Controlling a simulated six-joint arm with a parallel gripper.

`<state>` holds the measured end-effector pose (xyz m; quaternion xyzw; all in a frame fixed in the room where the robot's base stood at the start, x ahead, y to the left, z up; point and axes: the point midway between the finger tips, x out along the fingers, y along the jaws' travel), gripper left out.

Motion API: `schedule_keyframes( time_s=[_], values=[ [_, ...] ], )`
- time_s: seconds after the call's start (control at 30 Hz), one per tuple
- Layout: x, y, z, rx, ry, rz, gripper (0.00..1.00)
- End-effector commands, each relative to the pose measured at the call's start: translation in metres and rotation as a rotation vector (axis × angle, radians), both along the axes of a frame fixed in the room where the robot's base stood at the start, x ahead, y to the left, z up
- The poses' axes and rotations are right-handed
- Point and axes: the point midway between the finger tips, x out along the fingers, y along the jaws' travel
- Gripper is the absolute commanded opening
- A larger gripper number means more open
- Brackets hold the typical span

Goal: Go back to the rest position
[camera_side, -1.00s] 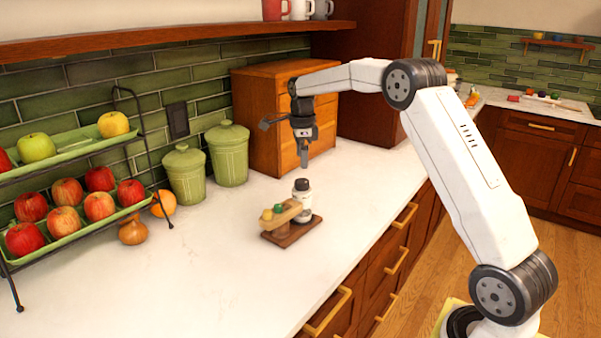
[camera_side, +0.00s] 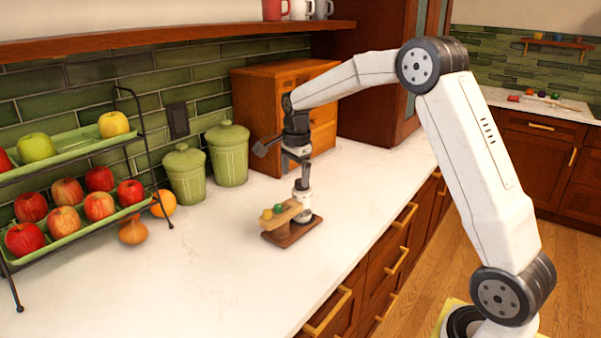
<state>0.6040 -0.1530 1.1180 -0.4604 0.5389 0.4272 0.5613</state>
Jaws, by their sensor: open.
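My gripper (camera_side: 302,183) points down with its fingertips at the top of a small white bottle (camera_side: 303,206). The jaws are open. The bottle's dark cap is mostly hidden by the fingers, and I cannot tell if they touch it. The bottle stands upright on a small dark wooden base (camera_side: 290,236). Beside it on that base is a light wooden piece (camera_side: 289,211) with a yellow ball (camera_side: 267,214) and a green ball (camera_side: 277,208).
Two green lidded canisters (camera_side: 228,155) and a wooden cabinet (camera_side: 262,110) stand behind. A tiered rack (camera_side: 150,150) of apples is at left, with an orange (camera_side: 163,203) and an onion (camera_side: 133,230) beside it. The front of the white counter (camera_side: 190,290) is clear.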

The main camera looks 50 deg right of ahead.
Motion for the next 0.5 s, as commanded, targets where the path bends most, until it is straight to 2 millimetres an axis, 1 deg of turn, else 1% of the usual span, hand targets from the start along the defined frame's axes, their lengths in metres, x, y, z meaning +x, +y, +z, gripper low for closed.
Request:
schedule_keyframes(
  time_s=[0.03, 0.1, 0.27, 0.5],
  values=[
    [-0.007, 0.010, -0.002, -0.005, -0.005, 0.075, 0.96],
    [-0.015, 0.023, -0.007, -0.015, -0.014, 0.187, 0.96],
    [-0.038, 0.050, -0.019, -0.038, -0.034, 0.441, 0.96],
    [-0.079, 0.087, -0.036, -0.083, -0.061, 0.822, 0.96]
  ],
)
